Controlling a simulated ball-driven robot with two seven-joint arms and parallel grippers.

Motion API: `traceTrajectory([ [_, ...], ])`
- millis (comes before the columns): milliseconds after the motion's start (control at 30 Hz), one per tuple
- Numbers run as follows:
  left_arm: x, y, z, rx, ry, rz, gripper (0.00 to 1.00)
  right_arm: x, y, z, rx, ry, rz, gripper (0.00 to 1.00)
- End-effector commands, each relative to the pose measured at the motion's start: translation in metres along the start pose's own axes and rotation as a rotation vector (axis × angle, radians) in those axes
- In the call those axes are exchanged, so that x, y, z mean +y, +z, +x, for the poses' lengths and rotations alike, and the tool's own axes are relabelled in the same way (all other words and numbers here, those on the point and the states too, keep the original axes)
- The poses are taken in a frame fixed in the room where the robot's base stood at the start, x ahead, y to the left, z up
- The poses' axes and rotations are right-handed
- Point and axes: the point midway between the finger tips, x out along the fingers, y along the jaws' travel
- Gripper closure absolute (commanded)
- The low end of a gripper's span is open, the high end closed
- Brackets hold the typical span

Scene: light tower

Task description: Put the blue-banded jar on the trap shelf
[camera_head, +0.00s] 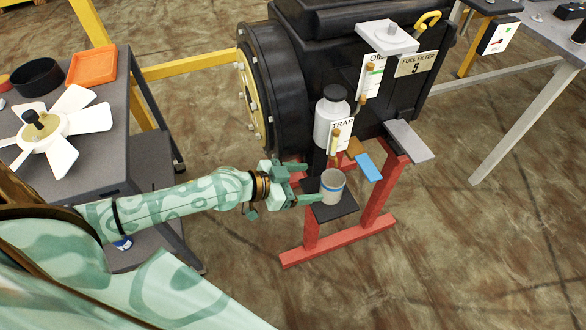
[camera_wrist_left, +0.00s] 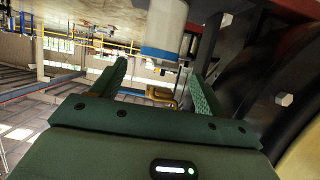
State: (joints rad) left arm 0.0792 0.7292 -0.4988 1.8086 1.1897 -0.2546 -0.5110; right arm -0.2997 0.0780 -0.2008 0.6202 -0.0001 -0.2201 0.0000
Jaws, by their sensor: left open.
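The blue-banded jar (camera_head: 333,187), a pale open-topped cup with a blue stripe, stands upright on the small black shelf (camera_head: 346,210) below the TRAP label (camera_head: 341,134). My left gripper (camera_head: 310,184) is open just left of the jar, its fingers pointing at it. In the left wrist view the jar (camera_wrist_left: 165,22) shows ahead, between and just beyond the two spread fingers (camera_wrist_left: 158,85). I cannot tell whether a finger touches it. My right gripper is not in view.
A grey bottle with a dark cap (camera_head: 332,122) stands above the shelf by the black engine (camera_head: 300,60). A blue plate (camera_head: 369,167) and a grey plate (camera_head: 410,141) stick out nearby. A red frame (camera_head: 340,240) stands below. A cart with a white fan (camera_head: 60,125) is at left.

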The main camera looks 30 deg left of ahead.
Motion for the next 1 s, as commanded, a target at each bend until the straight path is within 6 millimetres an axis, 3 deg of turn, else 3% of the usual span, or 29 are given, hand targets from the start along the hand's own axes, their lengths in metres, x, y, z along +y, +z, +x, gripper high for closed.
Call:
traceTrajectory([
  [200,0.0,0.0,-0.031,-0.001,0.001,0.0,0.27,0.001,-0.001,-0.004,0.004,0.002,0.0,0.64],
  [467,0.001,0.0,-0.035,0.0,0.001,-0.002,0.27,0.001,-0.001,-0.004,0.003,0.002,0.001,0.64],
  [567,-0.004,0.012,-0.034,-0.017,-0.018,-0.008,0.27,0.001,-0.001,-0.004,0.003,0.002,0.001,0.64],
  [667,-0.018,0.061,-0.031,-0.095,-0.093,-0.029,0.27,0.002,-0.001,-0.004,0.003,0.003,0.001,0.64],
  [767,-0.026,0.158,-0.039,-0.261,-0.203,-0.071,0.27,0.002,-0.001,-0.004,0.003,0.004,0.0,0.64],
  [800,-0.022,0.204,-0.048,-0.345,-0.244,-0.094,0.27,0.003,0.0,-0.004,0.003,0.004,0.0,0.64],
  [867,-0.002,0.273,-0.069,-0.483,-0.288,-0.131,0.27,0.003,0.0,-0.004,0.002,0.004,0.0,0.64],
  [900,0.017,0.315,-0.086,-0.574,-0.306,-0.155,0.27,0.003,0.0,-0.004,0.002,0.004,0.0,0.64],
  [967,0.053,0.37,-0.114,-0.708,-0.315,-0.188,0.27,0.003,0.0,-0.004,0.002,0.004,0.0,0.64],
  [1000,0.082,0.401,-0.134,-0.792,-0.311,-0.211,0.27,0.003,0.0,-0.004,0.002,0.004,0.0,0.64],
])
